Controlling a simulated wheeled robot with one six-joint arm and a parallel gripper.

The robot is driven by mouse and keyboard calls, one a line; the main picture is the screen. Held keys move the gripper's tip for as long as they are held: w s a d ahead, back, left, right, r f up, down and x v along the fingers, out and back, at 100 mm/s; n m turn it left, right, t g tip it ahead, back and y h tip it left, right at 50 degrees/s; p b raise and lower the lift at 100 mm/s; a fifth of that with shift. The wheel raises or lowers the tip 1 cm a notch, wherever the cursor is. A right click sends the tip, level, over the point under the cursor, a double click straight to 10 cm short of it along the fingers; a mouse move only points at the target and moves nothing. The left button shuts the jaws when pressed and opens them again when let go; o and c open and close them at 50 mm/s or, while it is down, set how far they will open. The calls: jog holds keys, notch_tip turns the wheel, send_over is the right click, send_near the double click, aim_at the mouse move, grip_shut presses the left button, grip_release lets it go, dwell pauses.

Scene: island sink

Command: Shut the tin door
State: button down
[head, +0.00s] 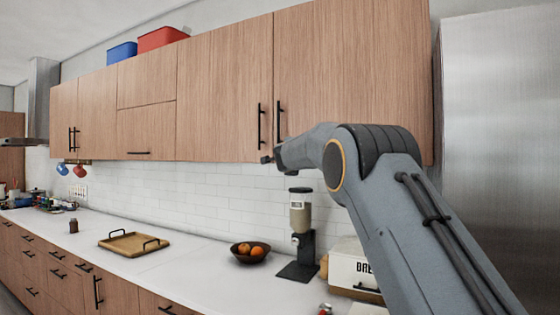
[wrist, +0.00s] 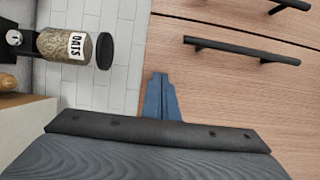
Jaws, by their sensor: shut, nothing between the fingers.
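The white bread tin (head: 345,265), lettered "BRE" with the rest hidden, stands on the counter at the right in the head view. My arm covers its right part. A dark handle (head: 367,290) shows low on its front. I cannot tell how far its door is open. My gripper (head: 267,159) is well above and to the left of the tin, in front of the upper cabinets' lower edge. In the wrist view my gripper (wrist: 160,88) is shut and empty, with cabinet wood behind it. A pale box edge (wrist: 25,125) at lower left may be the tin.
An oats dispenser (head: 300,225) stands just left of the tin. A dark bowl of oranges (head: 250,252) and a wooden tray (head: 133,243) sit further left. Upper cabinets (head: 225,95) with bar handles hang above. A steel fridge (head: 495,130) stands at the right.

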jog(key=s+a+b, duration=0.4)
jog(key=s+a, duration=0.4)
jog(key=s, duration=0.4)
jog(key=s+d+f+n+g+y, duration=0.15)
jog(key=s+f+n, duration=0.35)
jog(key=f, duration=0.5)
jog(key=s+d+f+n+g+y, duration=0.1)
jog(key=s+f+n+g+y, duration=0.2)
jog(key=s+f, duration=0.5)
jog(key=s+d+f+n+g+y, duration=0.1)
jog(key=s+d+f+n+g, duration=0.15)
jog(key=f+n, duration=0.7)
jog(key=s+d+f+n+g, duration=0.1)
jog(key=s+d+f+g, duration=0.1)
jog(key=s+f, duration=0.6)
jog(key=s+d+f+n+g+h, duration=0.1)
jog(key=s+d+f+g, duration=0.2)
jog(key=s+f, duration=0.5)
jog(key=s+d+f+n+g, duration=0.1)
jog(key=s+d+f+g, duration=0.2)
jog(key=s+f, duration=0.5)
jog(key=s+g, duration=0.1)
jog(key=s, duration=1.1)
jog(key=shift+d+g+h, duration=0.25)
jog(key=shift+g+h, duration=0.05)
jog(key=shift+h, duration=0.05)
